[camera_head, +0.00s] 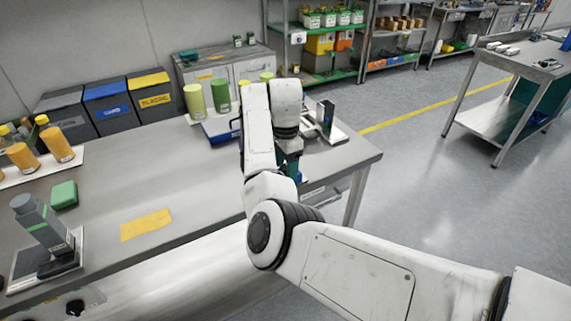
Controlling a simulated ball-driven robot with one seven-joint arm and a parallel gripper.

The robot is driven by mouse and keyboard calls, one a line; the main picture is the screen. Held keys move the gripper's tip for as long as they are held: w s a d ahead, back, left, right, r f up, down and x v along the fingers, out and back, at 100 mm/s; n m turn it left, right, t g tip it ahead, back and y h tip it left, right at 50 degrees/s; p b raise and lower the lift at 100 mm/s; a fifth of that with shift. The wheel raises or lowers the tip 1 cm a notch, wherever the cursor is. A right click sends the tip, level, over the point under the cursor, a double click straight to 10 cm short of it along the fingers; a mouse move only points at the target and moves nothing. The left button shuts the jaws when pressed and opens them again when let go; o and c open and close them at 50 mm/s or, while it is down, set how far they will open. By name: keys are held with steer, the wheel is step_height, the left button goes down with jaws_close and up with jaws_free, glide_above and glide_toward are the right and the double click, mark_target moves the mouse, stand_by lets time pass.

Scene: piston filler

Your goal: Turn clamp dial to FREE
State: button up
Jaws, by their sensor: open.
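A small black knob (75,307) sits on the front face of the bench at the lower left. It looks like a dial, but its markings and pointer are too small to read, and I cannot tell whether it is the clamp dial. My gripper (291,164) hangs at the end of my folded arm near the right part of the bench, far to the right of the knob. My own arm links partly hide it, and its fingertips do not show clearly. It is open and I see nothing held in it.
A grey device (42,228) stands on a plate at the bench's left. Green cylinders (220,95) and a dark upright device (325,117) stand behind my arm.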

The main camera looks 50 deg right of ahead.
steer(key=shift+c, duration=0.3)
steer(key=c, duration=1)
steer(key=shift+r+p, duration=0.1)
steer(key=shift+p, duration=0.2)
steer(key=n+p, duration=0.2)
steer(key=shift+r+n+p, duration=0.15)
steer(key=shift+n+p, duration=0.25)
steer(key=n+p, duration=0.4)
steer(key=n, duration=0.1)
steer(key=n+p, duration=0.3)
steer(key=n, duration=0.2)
steer(key=shift+n, duration=0.4)
steer(key=shift+n+p, duration=0.95)
steer(key=shift+n, duration=1.15)
